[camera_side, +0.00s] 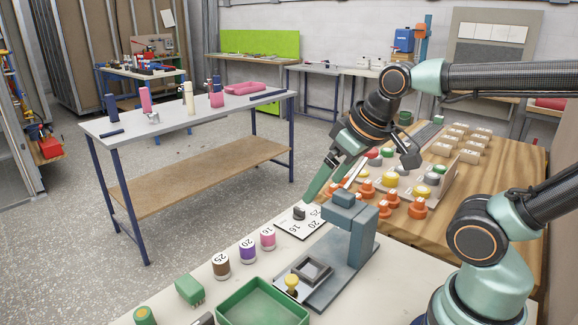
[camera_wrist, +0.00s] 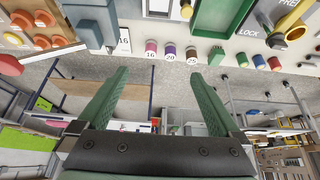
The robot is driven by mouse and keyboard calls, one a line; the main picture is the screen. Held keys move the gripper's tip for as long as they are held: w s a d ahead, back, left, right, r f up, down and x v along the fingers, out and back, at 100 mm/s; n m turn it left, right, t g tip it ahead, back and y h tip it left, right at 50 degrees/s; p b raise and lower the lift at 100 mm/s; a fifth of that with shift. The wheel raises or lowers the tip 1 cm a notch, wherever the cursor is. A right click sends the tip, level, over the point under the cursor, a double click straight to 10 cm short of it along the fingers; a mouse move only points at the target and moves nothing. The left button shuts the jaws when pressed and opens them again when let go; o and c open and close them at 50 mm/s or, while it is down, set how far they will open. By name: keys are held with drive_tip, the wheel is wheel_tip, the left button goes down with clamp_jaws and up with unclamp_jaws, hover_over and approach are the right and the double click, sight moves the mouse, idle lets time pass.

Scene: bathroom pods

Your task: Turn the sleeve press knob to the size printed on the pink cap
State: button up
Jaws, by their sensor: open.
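The dark knob (camera_side: 299,212) stands on a white dial plate (camera_side: 284,222) marked 16, 20 and 25, beside the blue-grey sleeve press (camera_side: 352,240). I cannot tell which number the knob points to. The pink cap (camera_side: 267,239) stands on the bench left of the plate and reads 16; it also shows in the wrist view (camera_wrist: 151,47). My gripper (camera_side: 325,188) is open and empty, its green fingers slanting down just above and behind the plate. In the wrist view my gripper (camera_wrist: 160,73) has its fingers wide apart. The knob is not clear there.
A purple cap (camera_side: 247,249) marked 20 and a brown cap (camera_side: 221,266) marked 25 stand beside the pink one. A green tray (camera_side: 262,305) lies at the front. Orange knobs (camera_side: 418,208) and other coloured parts crowd the wooden surface to the right.

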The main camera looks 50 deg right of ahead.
drive_tip(key=shift+c, duration=0.3)
drive_tip(key=c, duration=0.5)
drive_tip(key=shift+w+d+r, duration=0.15)
drive_tip(key=shift+w, duration=0.15)
drive_tip(key=shift+c, duration=1.4)
drive_tip(key=g, duration=0.6)
hover_over(299, 209)
wheel_tip(299, 209, down, 12)
drive_tip(key=r, duration=0.1)
wheel_tip(299, 209, down, 12)
drive_tip(key=shift+w+d+r, duration=0.1)
